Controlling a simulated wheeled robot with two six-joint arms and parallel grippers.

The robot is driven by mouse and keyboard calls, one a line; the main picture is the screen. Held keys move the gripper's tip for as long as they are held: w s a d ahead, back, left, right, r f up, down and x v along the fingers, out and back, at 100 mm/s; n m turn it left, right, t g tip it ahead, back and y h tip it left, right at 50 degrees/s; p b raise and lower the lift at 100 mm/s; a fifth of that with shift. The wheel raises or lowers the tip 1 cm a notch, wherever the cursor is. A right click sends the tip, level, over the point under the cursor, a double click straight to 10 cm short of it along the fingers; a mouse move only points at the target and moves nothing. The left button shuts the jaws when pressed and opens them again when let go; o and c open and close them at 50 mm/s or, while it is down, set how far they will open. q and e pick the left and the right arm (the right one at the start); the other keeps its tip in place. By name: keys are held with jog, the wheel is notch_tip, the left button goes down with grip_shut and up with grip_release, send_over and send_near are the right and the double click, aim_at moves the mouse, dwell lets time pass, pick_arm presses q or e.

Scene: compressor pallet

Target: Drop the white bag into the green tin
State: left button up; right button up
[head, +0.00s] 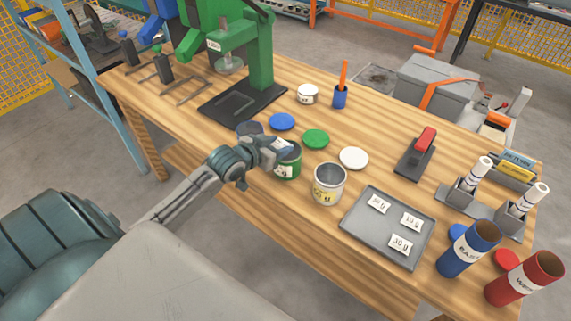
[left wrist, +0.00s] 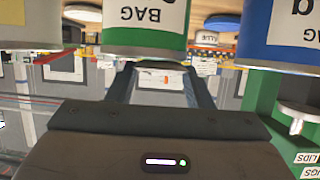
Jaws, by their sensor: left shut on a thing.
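The green tin (head: 287,166) stands on the wooden table, open at the top, with a white label. In the left wrist view it (left wrist: 145,47) appears upside down at the top. My left gripper (head: 281,147) is at the green tin's mouth and covers part of its rim. It is shut on a small pale thing that looks like the white bag (head: 286,149); a whitish patch shows between the fingers (left wrist: 160,82) in the left wrist view. Whether the bag touches the tin is unclear. My right gripper is not in view.
A white tin (head: 328,187) stands close right of the green tin, and a blue tin (head: 248,128) behind my gripper. Blue, green and white lids (head: 354,158) lie beyond. A grey tray (head: 368,231) holds white labelled pieces. A green press (head: 258,60) stands at the back.

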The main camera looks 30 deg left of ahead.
pick_arm(q)
jog(key=o, duration=1)
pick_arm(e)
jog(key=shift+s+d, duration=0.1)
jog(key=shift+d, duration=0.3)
pick_arm(q)
jog(key=shift+s, duration=0.1)
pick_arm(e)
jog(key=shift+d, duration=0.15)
pick_arm(q)
jog(key=p+v, duration=0.1)
jog(key=v, duration=0.9)
jog(key=shift+s+r, duration=0.15)
jog(key=shift+s, duration=0.15)
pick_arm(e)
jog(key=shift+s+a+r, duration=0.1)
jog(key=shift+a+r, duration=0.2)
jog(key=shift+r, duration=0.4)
pick_arm(q)
jog(key=shift+a, duration=0.1)
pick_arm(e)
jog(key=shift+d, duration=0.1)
